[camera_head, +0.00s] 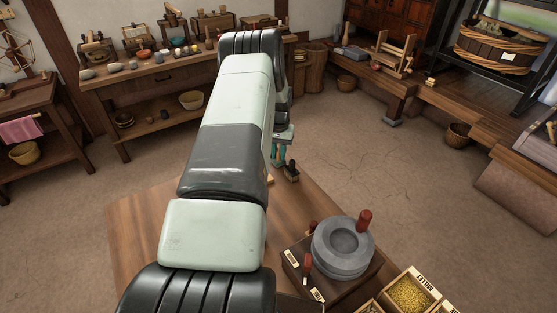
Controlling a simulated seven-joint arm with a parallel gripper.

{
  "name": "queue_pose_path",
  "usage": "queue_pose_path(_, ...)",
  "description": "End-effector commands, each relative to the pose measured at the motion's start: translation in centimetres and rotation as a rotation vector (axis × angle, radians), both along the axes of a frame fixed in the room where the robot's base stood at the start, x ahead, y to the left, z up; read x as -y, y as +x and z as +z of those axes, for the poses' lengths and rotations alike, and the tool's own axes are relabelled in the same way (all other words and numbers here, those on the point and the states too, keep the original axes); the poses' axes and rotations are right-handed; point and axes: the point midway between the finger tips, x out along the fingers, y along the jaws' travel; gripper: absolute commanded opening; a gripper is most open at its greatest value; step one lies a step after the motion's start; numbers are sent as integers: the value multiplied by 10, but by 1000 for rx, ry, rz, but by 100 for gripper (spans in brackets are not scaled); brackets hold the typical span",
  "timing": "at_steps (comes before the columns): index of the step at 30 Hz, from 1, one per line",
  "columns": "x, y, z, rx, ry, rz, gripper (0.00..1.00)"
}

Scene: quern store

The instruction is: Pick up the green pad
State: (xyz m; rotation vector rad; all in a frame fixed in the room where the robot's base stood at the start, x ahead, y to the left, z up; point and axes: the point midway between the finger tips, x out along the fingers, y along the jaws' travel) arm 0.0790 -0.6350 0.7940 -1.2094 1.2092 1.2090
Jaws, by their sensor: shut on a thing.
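My gripper (282,150) is at the far end of my arm, above the far edge of the wooden table, and it is partly hidden by my arm. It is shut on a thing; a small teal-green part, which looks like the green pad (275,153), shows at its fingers. Most of the pad is hidden, and I cannot tell whether it touches the table. A small dark object with a brown top (291,172) is close below and right of the gripper.
On the near wooden table (135,225), a grey round quern (342,248) with a red-brown handle stands on a dark labelled base. A divided wooden box (410,295) of grain, one part labelled millet, is at the front right. My arm covers the table's middle.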

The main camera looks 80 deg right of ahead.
Motion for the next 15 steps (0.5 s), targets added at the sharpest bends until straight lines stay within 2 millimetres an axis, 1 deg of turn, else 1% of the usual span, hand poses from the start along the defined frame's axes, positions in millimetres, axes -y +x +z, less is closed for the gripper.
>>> queue_pose_path(5, 0, 0, 0, 0, 0, 0, 0)
queue_pose_path(8, 0, 0, 5, 0, -1, 0, 0)
queue_pose_path(11, 1, 0, 18, 0, -3, 0, 0)
queue_pose_path(15, 1, 0, 47, 0, -4, 0, 0)
